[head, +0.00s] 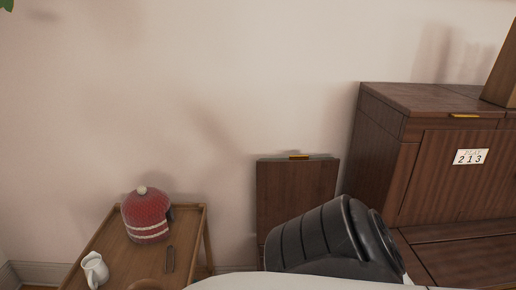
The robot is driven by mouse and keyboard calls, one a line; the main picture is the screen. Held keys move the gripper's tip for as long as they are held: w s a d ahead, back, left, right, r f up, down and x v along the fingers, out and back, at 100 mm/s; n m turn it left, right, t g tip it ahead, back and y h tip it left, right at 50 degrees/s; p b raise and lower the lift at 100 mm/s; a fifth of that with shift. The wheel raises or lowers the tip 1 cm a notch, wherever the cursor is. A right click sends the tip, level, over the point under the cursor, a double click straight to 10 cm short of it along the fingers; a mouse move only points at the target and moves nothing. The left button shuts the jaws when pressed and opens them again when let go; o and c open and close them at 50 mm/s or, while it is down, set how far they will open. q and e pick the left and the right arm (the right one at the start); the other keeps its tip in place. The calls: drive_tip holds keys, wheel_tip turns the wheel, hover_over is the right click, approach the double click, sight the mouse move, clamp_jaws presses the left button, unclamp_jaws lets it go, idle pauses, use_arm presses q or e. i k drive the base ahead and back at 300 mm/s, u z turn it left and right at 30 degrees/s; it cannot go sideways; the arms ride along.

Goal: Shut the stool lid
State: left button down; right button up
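A dark brown wooden panel with a small brass tab on its top edge, which looks like the raised stool lid (297,190), stands upright near the wall in the middle of the head view. Its lower part and whatever is below it are hidden by a black ribbed part of my own arm. The stool's body cannot be made out. Neither of my grippers is in view, so I cannot see whether either touches the lid.
A wooden side table (208,235) at the lower left holds a red knitted cosy (146,216) and a white jug (95,269). A large dark wooden cabinet (440,180) with a 213 sign (470,157) stands close on the right. The pale wall (200,90) is behind.

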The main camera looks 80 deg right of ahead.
sight(287, 189)
drive_tip(key=z, duration=4)
drive_tip(key=i, duration=0.1)
drive_tip(key=u, duration=0.05)
